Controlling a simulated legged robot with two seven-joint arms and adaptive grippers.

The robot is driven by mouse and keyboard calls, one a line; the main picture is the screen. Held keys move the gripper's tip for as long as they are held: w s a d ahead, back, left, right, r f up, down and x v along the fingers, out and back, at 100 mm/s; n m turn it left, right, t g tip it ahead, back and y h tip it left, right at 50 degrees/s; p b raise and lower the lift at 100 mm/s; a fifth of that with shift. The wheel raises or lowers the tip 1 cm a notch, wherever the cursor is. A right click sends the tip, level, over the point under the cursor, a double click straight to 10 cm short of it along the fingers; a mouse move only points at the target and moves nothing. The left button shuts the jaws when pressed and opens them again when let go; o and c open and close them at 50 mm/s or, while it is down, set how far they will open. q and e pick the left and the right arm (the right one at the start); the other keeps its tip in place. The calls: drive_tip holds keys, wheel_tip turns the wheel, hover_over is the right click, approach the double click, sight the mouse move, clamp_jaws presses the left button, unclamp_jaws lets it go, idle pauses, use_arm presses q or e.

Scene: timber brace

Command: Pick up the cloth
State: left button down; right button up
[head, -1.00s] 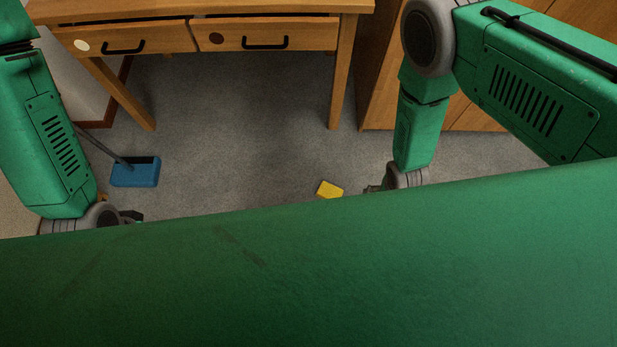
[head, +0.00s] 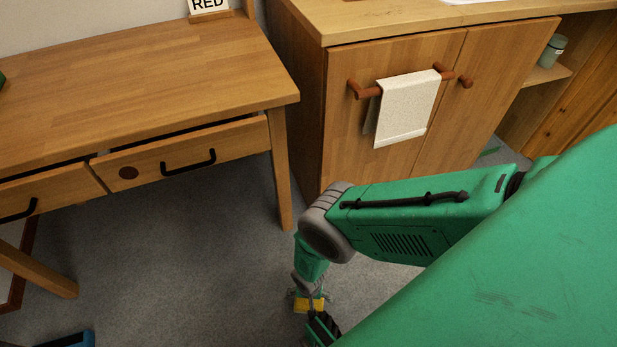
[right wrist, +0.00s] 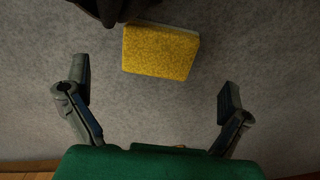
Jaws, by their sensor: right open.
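The cream cloth (head: 405,108) hangs folded over a reddish-brown wooden rail (head: 448,75) on the cabinet front, with its lower edge free. My right gripper (head: 312,305) is low over the floor, well below and to the left of the cloth. In the right wrist view its two fingers (right wrist: 152,97) are spread wide with nothing between them. The cloth does not show in the right wrist view. My left gripper is not in view.
A yellow sponge (right wrist: 160,50) lies on the grey floor just beyond my right fingers; the head view shows it too (head: 308,305). A desk (head: 150,85) with slightly open drawers (head: 185,160) stands left of the cabinet (head: 345,135). A blue dustpan edge (head: 70,340) shows at lower left.

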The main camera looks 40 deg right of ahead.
sight(301, 305)
drive_tip(key=shift+d+f, duration=0.1)
drive_tip(key=shift+f, duration=0.6)
wheel_tip(301, 305, down, 5)
drive_tip(key=b, duration=0.4)
drive_tip(key=c, duration=0.3)
drive_tip(key=shift+r, duration=0.1)
drive_tip(key=c, duration=0.8)
drive_tip(key=shift+c, duration=0.2)
drive_tip(key=shift+r, duration=0.1)
